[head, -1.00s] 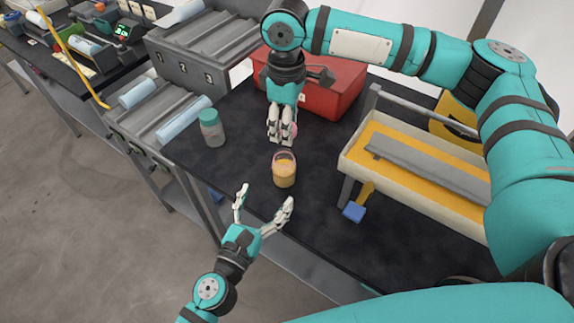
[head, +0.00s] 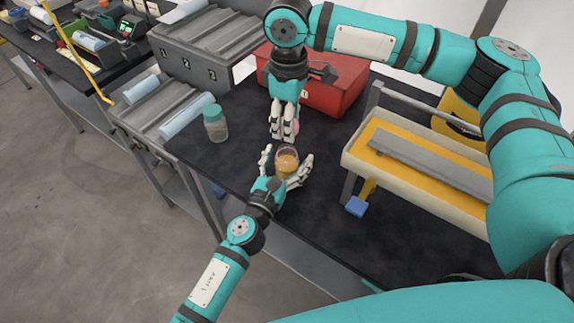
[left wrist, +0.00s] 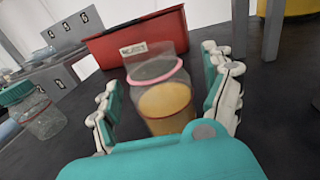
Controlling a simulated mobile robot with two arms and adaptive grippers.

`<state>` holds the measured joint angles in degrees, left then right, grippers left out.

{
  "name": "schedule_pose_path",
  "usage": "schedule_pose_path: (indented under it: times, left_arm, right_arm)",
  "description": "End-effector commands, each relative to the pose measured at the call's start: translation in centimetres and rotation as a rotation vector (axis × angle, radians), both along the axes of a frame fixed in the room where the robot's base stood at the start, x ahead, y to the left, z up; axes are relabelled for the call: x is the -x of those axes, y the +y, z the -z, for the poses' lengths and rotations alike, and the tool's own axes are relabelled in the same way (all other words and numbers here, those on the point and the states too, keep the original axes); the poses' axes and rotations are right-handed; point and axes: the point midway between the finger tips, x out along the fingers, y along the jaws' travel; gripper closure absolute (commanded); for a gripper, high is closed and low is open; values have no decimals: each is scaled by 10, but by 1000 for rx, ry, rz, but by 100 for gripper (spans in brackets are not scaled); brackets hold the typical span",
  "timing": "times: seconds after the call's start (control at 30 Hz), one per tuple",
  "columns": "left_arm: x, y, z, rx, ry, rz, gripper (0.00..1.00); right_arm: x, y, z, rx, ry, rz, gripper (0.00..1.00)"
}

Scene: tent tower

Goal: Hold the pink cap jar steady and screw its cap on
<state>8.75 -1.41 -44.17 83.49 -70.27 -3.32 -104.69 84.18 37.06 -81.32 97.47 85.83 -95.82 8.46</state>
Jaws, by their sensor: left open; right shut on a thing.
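The pink cap jar (head: 287,163) stands upright on the dark table, with amber contents and a pink ring at its neck. In the left wrist view the jar (left wrist: 166,108) is between the fingers, with no cap seated on its mouth. My left gripper (head: 287,163) is open around the jar, one finger on each side; gaps show beside it in the left wrist view. My right gripper (head: 284,138) points down just above and behind the jar. It is shut on the pink cap (head: 296,126), which is mostly hidden by the fingers.
A clear jar with a teal cap (head: 214,123) stands to the left. A red box (head: 335,85) sits behind. A cream tray with a yellow inside (head: 352,155) and a blue block (head: 356,207) are to the right. Grey roller racks (head: 178,118) border the table's left.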

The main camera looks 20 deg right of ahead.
Motion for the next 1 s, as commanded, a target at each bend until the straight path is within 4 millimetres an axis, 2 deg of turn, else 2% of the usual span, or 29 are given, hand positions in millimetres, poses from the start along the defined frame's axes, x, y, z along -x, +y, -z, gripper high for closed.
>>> schedule_pose_path:
  times: [0.33,0.9,1.0]
  left_arm:
    - [-2,-2,0,0,0,0,17]
    - [-2,-2,0,0,0,0,91]
    - [-2,-2,0,0,0,0,100]
  right_arm:
    - [0,0,0,0,0,0,65]
    - [0,0,0,0,0,0,65]
    - [0,0,0,0,0,0,65]
